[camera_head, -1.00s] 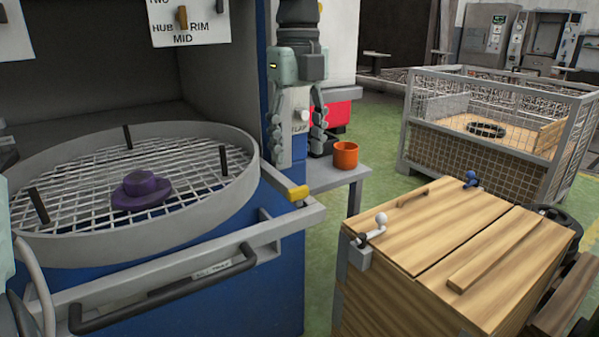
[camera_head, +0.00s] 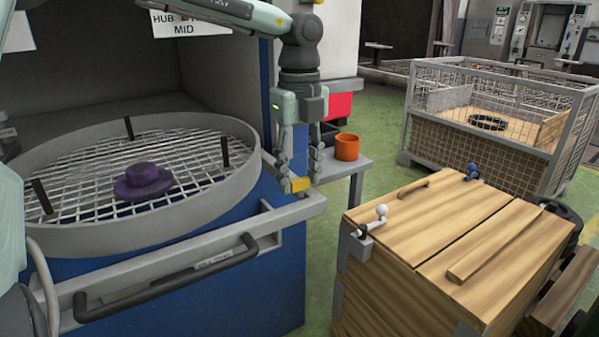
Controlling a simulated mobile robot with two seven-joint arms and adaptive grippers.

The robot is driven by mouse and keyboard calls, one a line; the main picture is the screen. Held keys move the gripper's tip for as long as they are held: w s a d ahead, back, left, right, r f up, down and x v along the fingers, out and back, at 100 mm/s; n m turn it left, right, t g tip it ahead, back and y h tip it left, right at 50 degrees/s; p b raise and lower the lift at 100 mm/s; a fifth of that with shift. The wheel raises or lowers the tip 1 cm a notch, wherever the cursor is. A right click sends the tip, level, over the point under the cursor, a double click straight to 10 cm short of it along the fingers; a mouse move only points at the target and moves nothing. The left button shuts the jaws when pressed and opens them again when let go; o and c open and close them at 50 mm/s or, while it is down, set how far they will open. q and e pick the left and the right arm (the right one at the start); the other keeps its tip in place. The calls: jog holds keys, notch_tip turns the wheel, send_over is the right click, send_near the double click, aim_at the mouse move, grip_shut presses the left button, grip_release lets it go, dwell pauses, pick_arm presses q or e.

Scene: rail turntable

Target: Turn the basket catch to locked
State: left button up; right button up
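The basket catch is a small yellow block (camera_head: 299,185) on the front right corner of the grey frame at the basket (camera_head: 240,185). My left gripper (camera_head: 300,180) reaches down from above with its fingers spread. One fingertip is at the left of the yellow block and the other at its right. I cannot tell whether either finger touches it. The round mesh basket holds a purple hat-shaped part and some short black posts. My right gripper is not in view.
A dark handle bar (camera_head: 165,285) runs along the front of the grey frame. An orange cup (camera_head: 346,147) stands on a small grey shelf (camera_head: 345,168) just right of my gripper. A wooden crate (camera_head: 430,245) stands at right, with green floor between.

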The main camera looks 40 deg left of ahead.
pick_arm(q)
jog(key=c, duration=0.7)
